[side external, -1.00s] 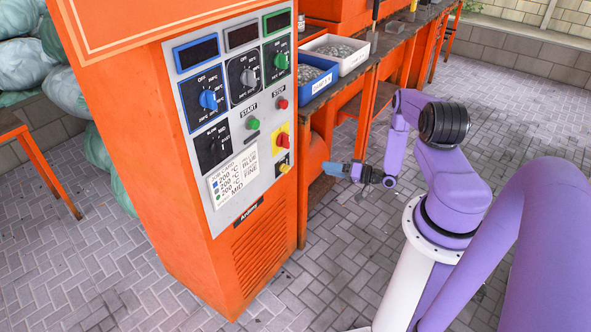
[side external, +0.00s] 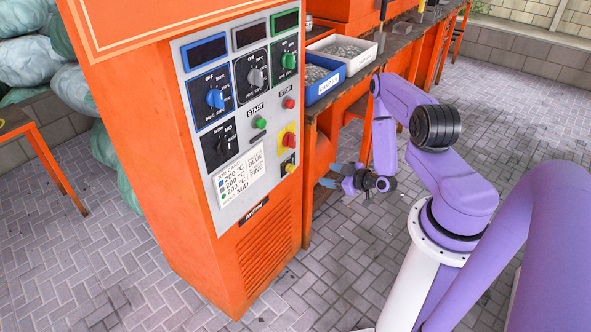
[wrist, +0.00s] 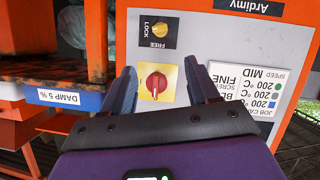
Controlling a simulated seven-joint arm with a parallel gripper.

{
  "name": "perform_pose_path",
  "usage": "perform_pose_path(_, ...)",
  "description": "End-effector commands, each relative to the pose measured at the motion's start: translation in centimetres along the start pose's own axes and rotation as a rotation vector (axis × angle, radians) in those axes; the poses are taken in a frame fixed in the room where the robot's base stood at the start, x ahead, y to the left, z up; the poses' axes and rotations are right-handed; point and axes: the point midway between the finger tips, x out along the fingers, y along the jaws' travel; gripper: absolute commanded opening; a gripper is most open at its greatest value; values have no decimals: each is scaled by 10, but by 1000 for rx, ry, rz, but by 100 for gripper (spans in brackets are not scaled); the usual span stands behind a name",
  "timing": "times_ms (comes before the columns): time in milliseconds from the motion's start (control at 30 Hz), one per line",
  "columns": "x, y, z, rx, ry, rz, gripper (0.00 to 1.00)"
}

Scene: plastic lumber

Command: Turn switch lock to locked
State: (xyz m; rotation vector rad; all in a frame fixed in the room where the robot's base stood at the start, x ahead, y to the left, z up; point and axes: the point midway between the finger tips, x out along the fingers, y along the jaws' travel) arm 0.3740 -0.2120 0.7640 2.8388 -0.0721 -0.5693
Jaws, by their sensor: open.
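The switch lock is a small yellow knob (wrist: 159,30) on a black plate marked LOCK and FREE, upside down at the top of the wrist view. I cannot tell which mark it points to. In the side view it is the small yellow and black switch (side external: 289,168) low on the panel's right edge. My gripper (wrist: 160,66) is open and empty, its blue fingers apart. In the wrist view the fingers frame a red knob on a yellow plate (wrist: 156,82), with the lock beyond their tips. In the side view my gripper (side external: 330,175) is off the panel, right of the lock.
The orange cabinet (side external: 190,230) carries a grey panel with several dials, buttons and a job card (side external: 239,176). A bench with a blue tray (side external: 322,85) and a white tray (side external: 352,62) stands behind my gripper. Paved floor is clear in front.

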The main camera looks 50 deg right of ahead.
Motion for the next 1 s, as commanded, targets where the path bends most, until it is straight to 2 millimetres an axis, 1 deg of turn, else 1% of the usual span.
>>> perform_pose_path(167,28,-1,-2,-3,7,-3,60)
perform_pose_path(400,73,-1,-1,-1,7,-4,60)
perform_pose_path(633,113,-1,-2,1,7,-3,60)
perform_pose_path(800,139,-2,-2,1,7,-3,60)
perform_pose_path(1000,158,-1,-1,3,4,-2,60)
